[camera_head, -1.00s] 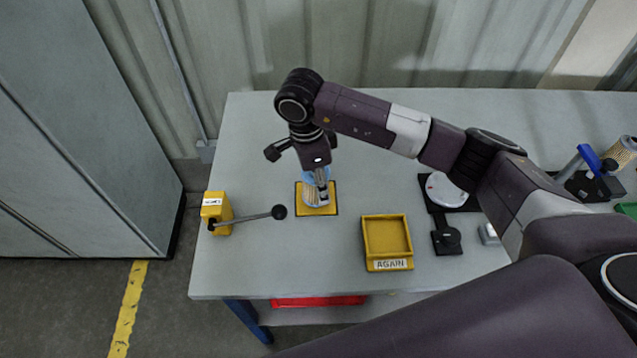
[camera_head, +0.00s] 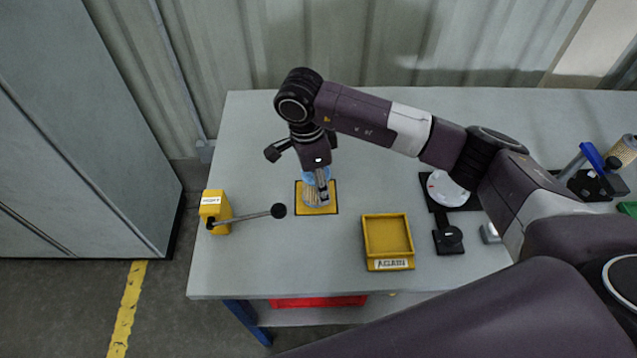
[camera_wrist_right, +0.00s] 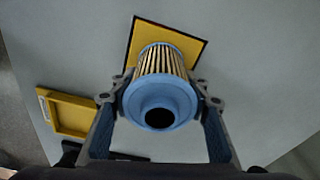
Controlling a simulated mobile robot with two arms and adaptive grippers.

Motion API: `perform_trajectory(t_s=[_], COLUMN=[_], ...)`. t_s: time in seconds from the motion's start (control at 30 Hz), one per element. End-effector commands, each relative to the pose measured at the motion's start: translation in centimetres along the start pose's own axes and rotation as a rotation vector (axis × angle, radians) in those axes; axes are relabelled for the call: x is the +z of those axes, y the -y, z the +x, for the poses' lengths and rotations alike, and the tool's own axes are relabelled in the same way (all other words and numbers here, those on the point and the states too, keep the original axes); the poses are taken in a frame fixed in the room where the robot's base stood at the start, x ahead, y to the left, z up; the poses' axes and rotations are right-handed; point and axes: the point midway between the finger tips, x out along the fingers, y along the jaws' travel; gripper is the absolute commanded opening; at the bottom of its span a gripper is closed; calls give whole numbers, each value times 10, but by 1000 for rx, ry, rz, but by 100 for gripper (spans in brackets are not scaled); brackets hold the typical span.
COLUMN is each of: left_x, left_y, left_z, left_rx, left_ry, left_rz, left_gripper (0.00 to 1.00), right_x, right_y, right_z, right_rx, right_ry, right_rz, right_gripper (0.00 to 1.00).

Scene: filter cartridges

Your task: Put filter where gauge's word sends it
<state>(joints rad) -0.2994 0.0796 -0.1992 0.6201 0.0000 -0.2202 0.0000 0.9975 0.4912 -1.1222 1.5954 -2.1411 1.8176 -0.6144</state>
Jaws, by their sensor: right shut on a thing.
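The filter (camera_head: 313,195), a pleated cream cartridge with blue ends, stands on or just above the yellow square pad (camera_head: 332,207); I cannot tell which. My right gripper (camera_head: 322,188) is shut on it from above. In the right wrist view, the filter's blue cap (camera_wrist_right: 160,102) with a dark hole faces me between both fingers. A yellow box (camera_head: 215,222) with a ball-ended lever (camera_head: 278,211) has a small white label whose word I cannot read surely. A white dial (camera_head: 445,188) is partly hidden by my arm. My left gripper is out of view.
A yellow tray (camera_head: 388,236) with a label stands empty to the right of the pad, and looks empty. Another filter (camera_head: 623,148) is by a blue-handled fixture (camera_head: 592,160) at the far right. A red thing (camera_head: 318,302) is below the table. The table's back left is clear.

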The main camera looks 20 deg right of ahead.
Motion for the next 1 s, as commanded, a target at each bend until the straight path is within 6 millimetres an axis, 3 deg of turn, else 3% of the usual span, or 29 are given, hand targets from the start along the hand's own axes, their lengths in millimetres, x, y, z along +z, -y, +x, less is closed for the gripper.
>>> perform_trajectory(t_s=[0.23,0.27,0.4,0.63,0.77,1.0], left_x=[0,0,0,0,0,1], left_y=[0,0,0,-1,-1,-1], left_z=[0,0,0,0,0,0], left_rx=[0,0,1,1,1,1], left_ry=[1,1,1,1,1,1], left_rz=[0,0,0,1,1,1], left_gripper=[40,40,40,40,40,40], right_x=[0,0,0,0,0,0], right_y=[0,0,0,0,0,0], right_z=[-1,-1,-1,0,0,0], right_rx=[-1,-1,0,0,0,0], right_ry=[0,0,1,0,0,0], right_rz=[0,0,0,0,0,0], right_gripper=[17,46,62,65,78,78])
